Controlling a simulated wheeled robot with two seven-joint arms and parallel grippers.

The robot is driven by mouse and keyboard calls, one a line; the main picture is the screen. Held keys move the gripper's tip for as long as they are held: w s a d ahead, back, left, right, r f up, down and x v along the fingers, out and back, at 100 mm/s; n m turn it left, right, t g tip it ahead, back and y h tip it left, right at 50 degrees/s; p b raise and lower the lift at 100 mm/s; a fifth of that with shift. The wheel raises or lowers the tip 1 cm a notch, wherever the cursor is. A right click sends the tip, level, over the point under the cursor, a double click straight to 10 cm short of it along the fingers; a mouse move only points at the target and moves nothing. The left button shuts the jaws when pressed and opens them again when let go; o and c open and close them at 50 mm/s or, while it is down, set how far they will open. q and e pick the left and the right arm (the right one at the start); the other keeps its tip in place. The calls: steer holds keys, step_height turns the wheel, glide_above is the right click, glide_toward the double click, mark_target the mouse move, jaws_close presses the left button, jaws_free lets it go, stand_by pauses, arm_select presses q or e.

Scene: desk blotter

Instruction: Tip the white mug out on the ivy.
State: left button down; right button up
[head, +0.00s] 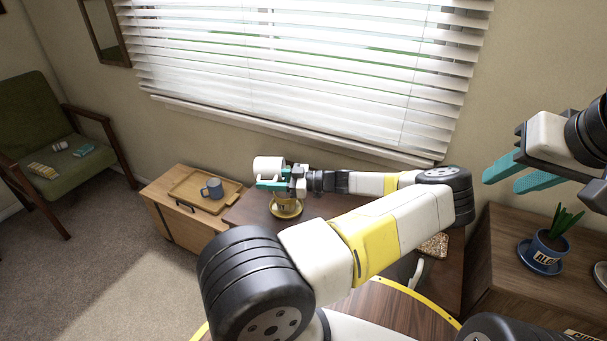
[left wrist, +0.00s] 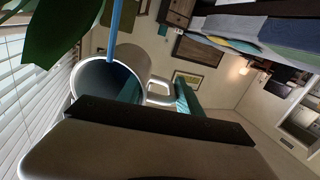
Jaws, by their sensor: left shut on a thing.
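The white mug (head: 268,166) is held tilted far over on its side above the left end of the dark desk. In the left wrist view the mug (left wrist: 138,62) shows its open mouth, and its handle shows beside the teal fingers. My left gripper (head: 270,184) is shut on the mug. A thin blue streak (left wrist: 114,30) runs from the mouth to the top edge there. Green leaves (left wrist: 62,30) hang close to the mouth; I cannot tell which plant they belong to. A yellow saucer (head: 287,209) lies below the gripper. My right gripper (head: 503,182) is open and empty.
A wooden tray (head: 186,184) with a blue-grey mug (head: 212,189) sits on the cabinet at left. A potted plant labelled like "ALO" (head: 546,250) stands on a blue saucer at right. The window blinds (head: 300,80) are behind my left arm.

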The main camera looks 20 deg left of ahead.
mark_target(273, 168)
arm_select(q)
steer(key=shift+w+d+r+y, duration=0.1)
steer(key=shift+d+r+y, duration=0.1)
steer(key=shift+r+y, duration=0.4)
steer(key=shift+d+r+y, duration=0.15)
steer(key=shift+r+y, duration=0.35)
steer(key=shift+r, duration=0.05)
stand_by(1.5)
steer(key=shift+w+d+r+g+y+b, duration=0.1)
steer(key=shift+d+r+g+y+b, duration=0.3)
steer(key=shift+y, duration=0.3)
stand_by(1.3)
steer(key=shift+d+r+g+y, duration=0.2)
steer(key=shift+r+g+y, duration=0.1)
steer(key=shift+r+y, duration=0.55)
stand_by(1.2)
steer(key=shift+b, duration=0.3)
stand_by(0.4)
steer(key=f+h, duration=0.1)
steer(key=a+f+t+h, duration=0.1)
steer(key=f+h, duration=0.1)
steer(key=a+f+h, duration=0.1)
steer(key=h, duration=0.1)
steer(key=shift+s+f, duration=0.2)
steer(key=shift+f, duration=0.15)
